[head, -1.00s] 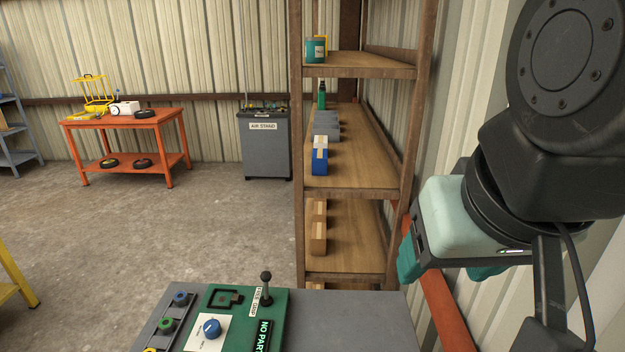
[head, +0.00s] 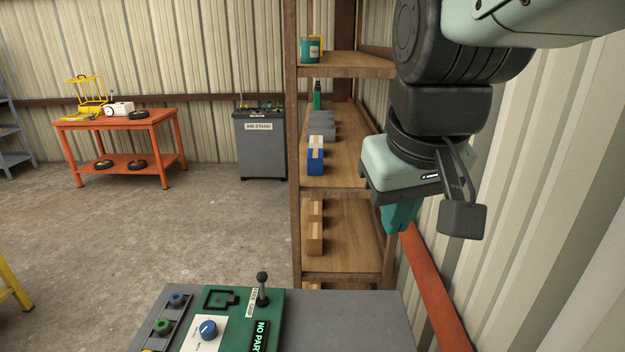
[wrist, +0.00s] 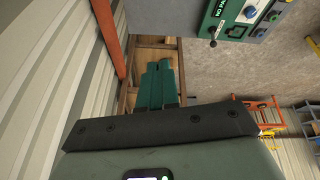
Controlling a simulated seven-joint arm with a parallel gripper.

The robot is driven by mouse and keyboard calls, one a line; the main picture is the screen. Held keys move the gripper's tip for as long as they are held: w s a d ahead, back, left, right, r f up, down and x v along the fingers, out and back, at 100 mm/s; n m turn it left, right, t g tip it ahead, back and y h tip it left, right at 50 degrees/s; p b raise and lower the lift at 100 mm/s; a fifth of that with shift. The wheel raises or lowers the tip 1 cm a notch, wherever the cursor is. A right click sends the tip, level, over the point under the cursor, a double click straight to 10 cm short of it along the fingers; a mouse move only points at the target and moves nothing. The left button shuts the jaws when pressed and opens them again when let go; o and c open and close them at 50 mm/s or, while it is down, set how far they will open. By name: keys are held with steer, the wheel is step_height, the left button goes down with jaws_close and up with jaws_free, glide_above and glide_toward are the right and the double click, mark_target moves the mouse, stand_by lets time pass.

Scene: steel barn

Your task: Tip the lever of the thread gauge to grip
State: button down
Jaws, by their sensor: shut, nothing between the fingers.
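The thread gauge's green panel (head: 233,312) lies on the grey cabinet at the bottom of the head view. Its lever (head: 263,288) has a black ball knob and stands nearly upright beside a white label, whose words are too small to read surely. A lit "NO PART" sign is on the panel. The lever also shows in the wrist view (wrist: 213,41), near the panel (wrist: 233,20). My gripper (head: 398,222) is shut and empty, up and to the right of the lever, well apart from it. Its teal fingers show in the wrist view (wrist: 157,84).
A blue knob (head: 208,329) and a strip of coloured buttons (head: 163,326) sit left of the lever. A wooden shelf (head: 345,190) stands behind, and a corrugated wall (head: 510,230) is close on the right. The grey cabinet top (head: 345,318) is bare right of the panel.

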steer(key=w+a+f+n+g+y, duration=0.1)
steer(key=w+a+f+n, duration=0.15)
steer(key=w+f, duration=0.4)
steer(key=w+a+f+n+g+y, duration=0.1)
steer(key=w+a+f, duration=0.2)
steer(key=w, duration=0.7)
steer(key=w+a+f+n+g+y, duration=0.1)
steer(key=w+a+f+y, duration=0.2)
steer(key=w+f, duration=0.45)
steer(key=w+a+f+n+g+y, duration=0.15)
steer(key=w+f, duration=0.35)
steer(key=f, duration=0.5)
glide_toward(262, 285)
steer(key=shift+t+y, duration=0.35)
steer(key=shift+y, duration=0.1)
steer(key=w+f, duration=0.2)
steer(key=f, duration=0.1)
steer(key=w+a+f, duration=0.1)
steer(key=shift+w+f, duration=0.15)
steer(key=shift+f, duration=0.2)
steer(key=shift+s+a, duration=0.25)
steer(key=shift+a, duration=0.1)
steer(key=shift+s, duration=0.15)
steer(key=shift+s+r+t, duration=0.15)
steer(key=shift+s+t, duration=0.05)
steer(key=shift+t, duration=0.1)
